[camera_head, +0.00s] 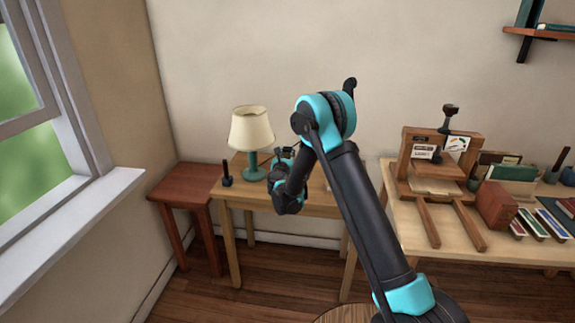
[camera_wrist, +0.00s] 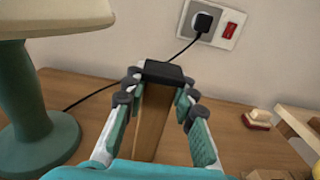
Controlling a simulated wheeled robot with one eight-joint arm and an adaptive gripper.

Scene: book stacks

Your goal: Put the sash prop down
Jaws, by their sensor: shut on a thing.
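My gripper (camera_wrist: 158,88) is shut on the sash prop (camera_wrist: 151,122), a wooden bar with a black block at its far end. The bar lies between the two fingers, and the black end sits by the fingertips. In the head view my gripper (camera_head: 284,158) is over the small wooden table (camera_head: 313,204), just right of the lamp. I cannot make out the prop there. Whether the prop touches the tabletop is unclear.
A lamp (camera_head: 250,130) with a green base stands close left of my gripper. A small dark upright object (camera_head: 227,174) is at the table's left. A plugged socket (camera_wrist: 212,24) is behind. A bench with a wooden press (camera_head: 436,160) is right.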

